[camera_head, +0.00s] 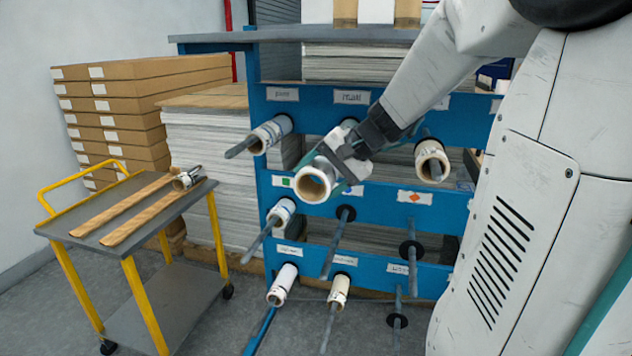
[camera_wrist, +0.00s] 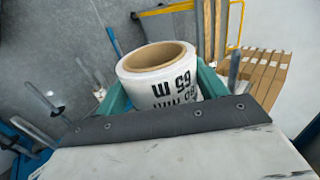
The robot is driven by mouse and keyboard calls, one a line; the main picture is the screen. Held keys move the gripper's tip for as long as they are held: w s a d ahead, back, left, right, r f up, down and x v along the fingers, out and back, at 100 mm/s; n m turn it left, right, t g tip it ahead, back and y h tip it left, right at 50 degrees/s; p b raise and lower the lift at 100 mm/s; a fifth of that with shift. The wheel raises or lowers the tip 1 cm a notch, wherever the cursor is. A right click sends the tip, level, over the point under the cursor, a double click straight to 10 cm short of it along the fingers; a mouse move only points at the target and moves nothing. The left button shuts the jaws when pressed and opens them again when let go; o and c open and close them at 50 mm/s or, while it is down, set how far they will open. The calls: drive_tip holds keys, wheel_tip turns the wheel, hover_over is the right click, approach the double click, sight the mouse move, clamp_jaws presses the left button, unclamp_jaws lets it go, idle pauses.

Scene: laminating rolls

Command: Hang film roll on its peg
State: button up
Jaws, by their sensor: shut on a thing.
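My gripper (camera_head: 330,168) is shut on a white film roll (camera_head: 312,183), held in front of the blue rack (camera_head: 385,182). The roll's open brown core faces the head camera. In the wrist view the same roll (camera_wrist: 186,92) sits between my green fingers, with black print on its side. Below and right of it, a bare peg (camera_head: 338,243) in the middle row sticks out toward the camera. Another bare peg (camera_head: 412,262) is to its right, and one more (camera_head: 397,328) is at lower right. The held roll and my gripper partly hide the upper middle of the rack.
Other rolls hang at upper left (camera_head: 268,136), upper right (camera_head: 431,158), middle left (camera_head: 282,213) and lower row (camera_head: 283,284). A yellow-railed cart (camera_head: 75,236) with long brown pieces stands left. Stacked boxes (camera_head: 130,120) are behind it. Protruding pegs crowd the rack's front.

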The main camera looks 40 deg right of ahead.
drive_tip(key=w+d, duration=0.5)
drive_tip(key=d, duration=0.2)
drive_tip(key=w+d, duration=0.5)
drive_tip(key=d, duration=0.1)
drive_tip(key=w+d, duration=0.6)
drive_tip(key=d, duration=0.1)
drive_tip(key=shift+d, duration=0.35)
idle(0.3)
idle(0.4)
drive_tip(key=o, duration=1.2)
drive_tip(key=shift+c, duration=0.2)
